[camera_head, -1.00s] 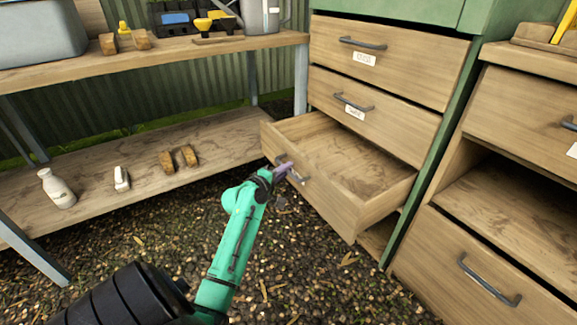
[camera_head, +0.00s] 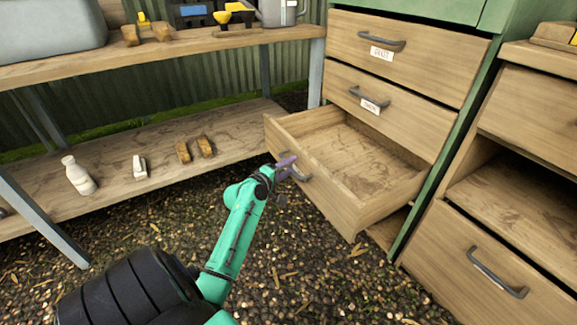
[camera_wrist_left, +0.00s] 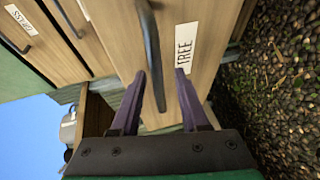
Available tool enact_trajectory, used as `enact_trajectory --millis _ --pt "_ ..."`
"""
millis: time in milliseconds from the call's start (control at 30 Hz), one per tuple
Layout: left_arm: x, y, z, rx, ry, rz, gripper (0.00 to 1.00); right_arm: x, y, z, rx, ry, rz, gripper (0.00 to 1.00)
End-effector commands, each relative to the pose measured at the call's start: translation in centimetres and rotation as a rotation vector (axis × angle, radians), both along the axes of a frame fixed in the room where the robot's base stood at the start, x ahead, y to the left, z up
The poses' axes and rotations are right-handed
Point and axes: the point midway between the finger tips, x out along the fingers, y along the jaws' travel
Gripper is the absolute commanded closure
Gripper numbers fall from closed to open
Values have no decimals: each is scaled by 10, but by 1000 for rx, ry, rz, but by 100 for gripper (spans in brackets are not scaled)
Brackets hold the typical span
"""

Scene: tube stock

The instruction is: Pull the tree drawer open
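The tree drawer (camera_head: 328,192) is the lowest drawer of the green-framed cabinet. It stands well out of the cabinet, and its inside looks empty. Its dark bar handle (camera_wrist_left: 152,50) and white TREE label (camera_wrist_left: 186,46) show in the left wrist view. My left gripper (camera_head: 288,166) is at the drawer front. In the left wrist view the two purple fingers (camera_wrist_left: 161,80) are apart, with the handle between them. The handle lies close to the left finger, with a gap to the right one; contact is unclear. My right gripper is not in view.
Two closed drawers (camera_head: 395,52) sit above. A wooden cabinet (camera_head: 490,262) stands close on the right. A shelf bench (camera_head: 110,180) at left holds a white bottle (camera_head: 78,176) and small items. Gravel ground (camera_head: 300,275) in front of the drawer is open.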

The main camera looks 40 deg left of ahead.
Motion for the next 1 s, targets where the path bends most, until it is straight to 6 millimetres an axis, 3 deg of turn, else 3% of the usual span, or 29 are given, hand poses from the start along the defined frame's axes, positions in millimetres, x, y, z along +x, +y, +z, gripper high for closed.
enact_trajectory --millis 267,467,700,833,1000 --pt "-7 0 3 1 -1 2 55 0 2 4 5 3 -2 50" --pt "-47 -4 11 1 2 2 55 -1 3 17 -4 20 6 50" --pt "-114 -12 22 2 5 2 55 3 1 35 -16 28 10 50" --pt "-136 -14 25 1 2 1 55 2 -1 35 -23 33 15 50" --pt "-143 -15 27 0 -1 1 55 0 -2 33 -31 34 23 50"
